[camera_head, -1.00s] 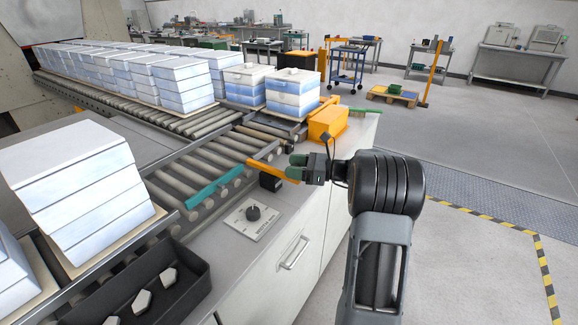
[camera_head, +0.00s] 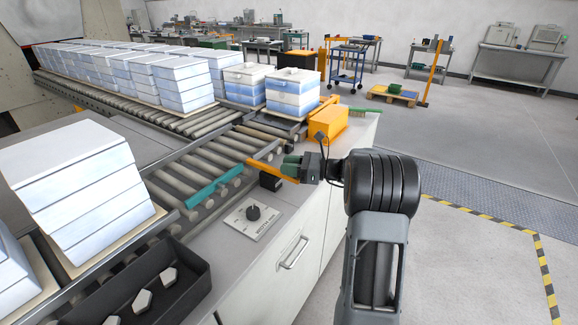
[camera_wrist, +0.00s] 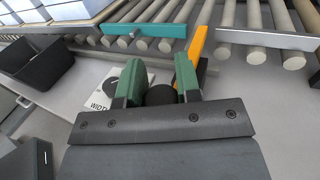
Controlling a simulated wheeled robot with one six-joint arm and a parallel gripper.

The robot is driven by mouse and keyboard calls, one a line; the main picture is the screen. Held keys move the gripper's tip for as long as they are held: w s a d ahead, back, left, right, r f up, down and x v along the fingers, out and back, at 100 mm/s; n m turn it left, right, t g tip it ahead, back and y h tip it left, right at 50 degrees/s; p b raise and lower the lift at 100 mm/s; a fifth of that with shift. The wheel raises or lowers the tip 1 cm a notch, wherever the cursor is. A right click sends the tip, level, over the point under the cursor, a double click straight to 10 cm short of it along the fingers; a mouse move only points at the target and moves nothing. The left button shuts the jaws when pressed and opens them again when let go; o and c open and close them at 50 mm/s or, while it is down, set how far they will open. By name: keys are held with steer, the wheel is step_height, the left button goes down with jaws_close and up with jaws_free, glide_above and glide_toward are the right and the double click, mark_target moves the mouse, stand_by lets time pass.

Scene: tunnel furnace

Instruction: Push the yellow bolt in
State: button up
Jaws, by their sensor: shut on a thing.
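The yellow bolt (camera_head: 262,169) is a flat orange-yellow bar at the right edge of the roller conveyor, over a small black block (camera_head: 271,182). It also shows in the wrist view (camera_wrist: 197,44), running down behind the right fingertip. My gripper (camera_head: 291,166) is at the bolt's near end, on the side away from the rollers. In the wrist view its green fingertips (camera_wrist: 158,84) stand either side of a dark round piece (camera_wrist: 160,95), seemingly the bolt's knob. The jaws are shut on it. The fingers hide the bolt's near end.
A teal bar (camera_head: 215,187) lies across the rollers to the left. A dial panel (camera_head: 252,216) sits on the counter just below the bolt. An orange box (camera_head: 332,122) stands behind my gripper.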

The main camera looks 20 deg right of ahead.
mark_target(262, 166)
jaws_close()
steer(key=w+a+p, duration=0.1)
steer(key=w+a, duration=0.1)
steer(key=w, duration=0.1)
steer(key=w+a, duration=0.2)
steer(key=w, duration=0.1)
steer(key=w+a+p, duration=0.1)
steer(key=w+a, duration=0.1)
steer(key=w, duration=0.1)
steer(key=shift+r+p, duration=0.15)
steer(key=shift+p, duration=0.15)
steer(key=shift+o, duration=2)
jaws_free()
steer(key=shift+o, duration=1.4)
steer(key=shift+w+a, duration=0.1)
steer(key=shift+o, duration=0.8)
